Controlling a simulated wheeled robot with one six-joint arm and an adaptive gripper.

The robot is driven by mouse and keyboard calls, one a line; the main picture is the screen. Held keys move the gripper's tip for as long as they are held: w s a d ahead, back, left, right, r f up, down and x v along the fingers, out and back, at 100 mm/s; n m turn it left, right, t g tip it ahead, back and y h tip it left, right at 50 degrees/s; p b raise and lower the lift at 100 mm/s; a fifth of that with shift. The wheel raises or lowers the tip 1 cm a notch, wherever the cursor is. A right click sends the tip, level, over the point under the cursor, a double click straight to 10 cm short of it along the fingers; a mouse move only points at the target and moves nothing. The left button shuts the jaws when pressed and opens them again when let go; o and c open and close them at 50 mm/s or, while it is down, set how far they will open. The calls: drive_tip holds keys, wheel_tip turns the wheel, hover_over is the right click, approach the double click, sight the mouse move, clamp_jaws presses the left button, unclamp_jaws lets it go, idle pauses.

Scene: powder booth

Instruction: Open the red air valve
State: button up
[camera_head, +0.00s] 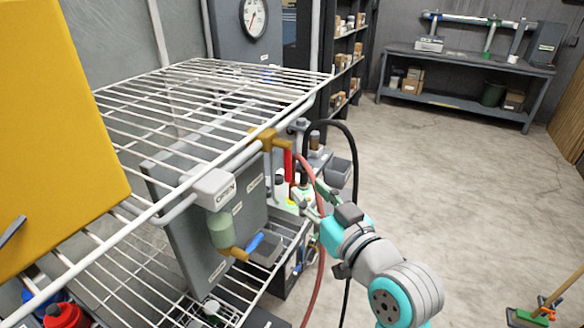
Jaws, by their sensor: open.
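The red valve handle (288,161) hangs straight down from a brass valve body (268,138) on the grey pipe at the front edge of the wire rack. A red hose (318,185) and a black hose (350,150) run down close by. My gripper (309,197) is open, below and to the right of the red handle, and apart from it in the picture. Its fingers point up and left. The depth between fingers and handle is hard to judge. A white box marked OPEN (220,188) sits further left on the pipe.
The wire rack (190,95) fills the left, with a grey panel (215,235) under it. A yellow panel (55,140) blocks the far left. A blue-handled valve (255,243) sits below the OPEN box. Shelves and a workbench (465,80) stand behind.

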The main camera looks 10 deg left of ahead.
sight(290, 171)
drive_tip(key=x, duration=0.9)
drive_tip(key=shift+w+a, duration=0.2)
drive_tip(key=shift+w, duration=0.05)
drive_tip(key=shift+c, duration=0.2)
clamp_jaws()
